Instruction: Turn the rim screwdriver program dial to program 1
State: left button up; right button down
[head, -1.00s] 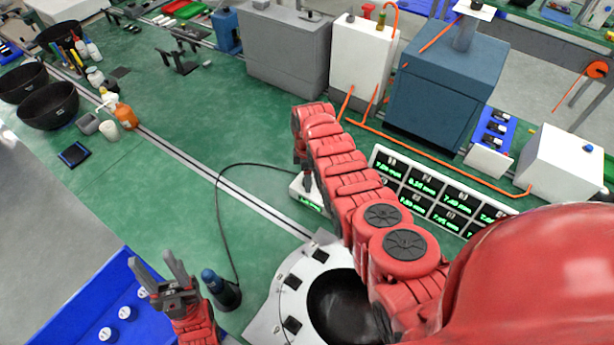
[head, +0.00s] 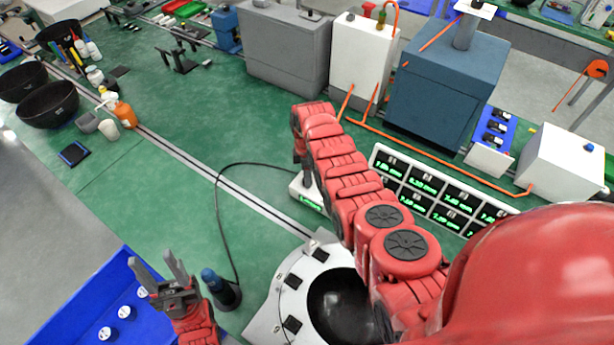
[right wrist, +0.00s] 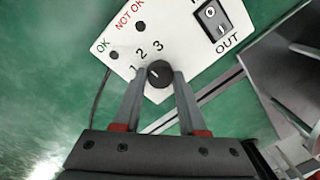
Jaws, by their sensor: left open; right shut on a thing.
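In the right wrist view, a black round program dial (right wrist: 160,74) sits on a white panel (right wrist: 188,50) marked 1, 2 and 3. A short white mark on the dial points to the left, on the side of the 1; its exact setting is hard to read. My right gripper (right wrist: 158,80) has one finger on each side of the dial and is shut on it. My left gripper (head: 156,272) is open and empty at the lower left.
A dark blue-topped tool (head: 221,290) with a black cable stands beside my left gripper. A blue tray (head: 75,305) with white round pieces is at the lower left. A white ring fixture (head: 285,305) is in front. A display rack (head: 440,190) stands right of my right arm.

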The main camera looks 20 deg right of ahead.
jog(key=shift+w+f+n+b, duration=0.1)
jog(key=shift+n+b, duration=0.55)
jog(key=shift+n, duration=0.35)
jog(key=shift+n+b, duration=0.4)
jog(key=shift+n, duration=0.4)
jog(key=shift+n+b, duration=0.55)
jog(key=shift+n, duration=1.25)
jog(key=shift+c, duration=2.3)
grip_release()
jog(key=shift+r, duration=0.25)
